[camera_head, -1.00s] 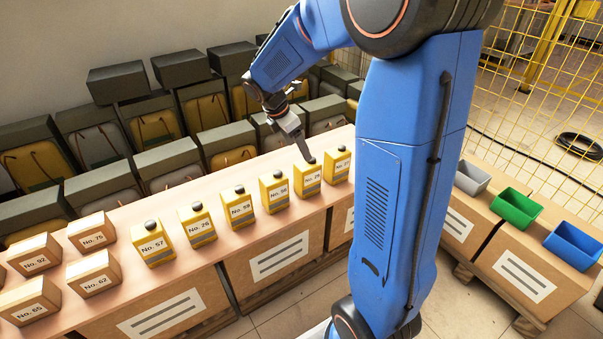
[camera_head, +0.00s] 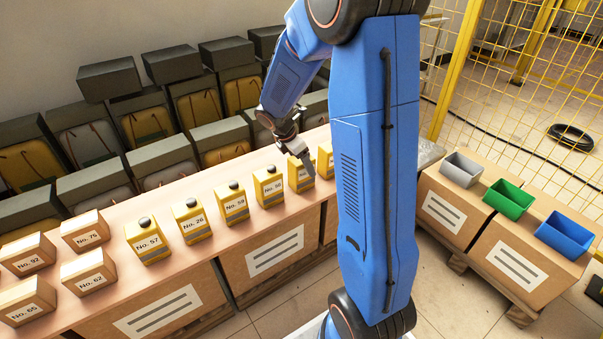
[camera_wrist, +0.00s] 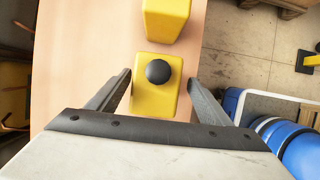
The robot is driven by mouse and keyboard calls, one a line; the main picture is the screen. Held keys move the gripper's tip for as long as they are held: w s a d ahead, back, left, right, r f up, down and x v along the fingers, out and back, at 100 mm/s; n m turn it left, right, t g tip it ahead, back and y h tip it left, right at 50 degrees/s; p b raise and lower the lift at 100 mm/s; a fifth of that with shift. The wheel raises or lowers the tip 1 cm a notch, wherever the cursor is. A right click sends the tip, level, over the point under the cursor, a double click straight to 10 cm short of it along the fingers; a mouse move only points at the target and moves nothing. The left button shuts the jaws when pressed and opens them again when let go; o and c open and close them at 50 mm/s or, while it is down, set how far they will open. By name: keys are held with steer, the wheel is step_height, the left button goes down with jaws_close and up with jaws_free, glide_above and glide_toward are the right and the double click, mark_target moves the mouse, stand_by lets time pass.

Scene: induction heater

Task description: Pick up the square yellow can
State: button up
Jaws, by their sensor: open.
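Several square yellow cans with black caps stand upright in a row on the long wooden-topped counter (camera_head: 95,245). Their labels include No. 57 (camera_head: 149,243), No. 26 (camera_head: 192,221), No. 59 (camera_head: 233,204) and No. 58 (camera_head: 268,187). My gripper (camera_head: 302,160) is at the can (camera_head: 301,178) to the right of No. 58 and partly hides it. In the wrist view, my open gripper (camera_wrist: 157,88) has one finger on each side of a yellow can (camera_wrist: 150,98) with a round black cap. Gaps show beside the can. Another yellow can (camera_wrist: 166,18) stands just beyond it.
Several cardboard boxes (camera_head: 85,231) sit at the counter's left end. Grey, green (camera_head: 509,199) and blue (camera_head: 570,238) bins stand on cartons at the right. Dark-lidded containers (camera_head: 110,78) line the back. A yellow mesh fence (camera_head: 520,110) is behind the bins.

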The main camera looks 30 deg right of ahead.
steer(key=x, duration=0.4)
steer(key=shift+w+f, duration=0.35)
steer(key=shift+f, duration=0.05)
steer(key=c, duration=1.6)
steer(key=shift+r, duration=0.15)
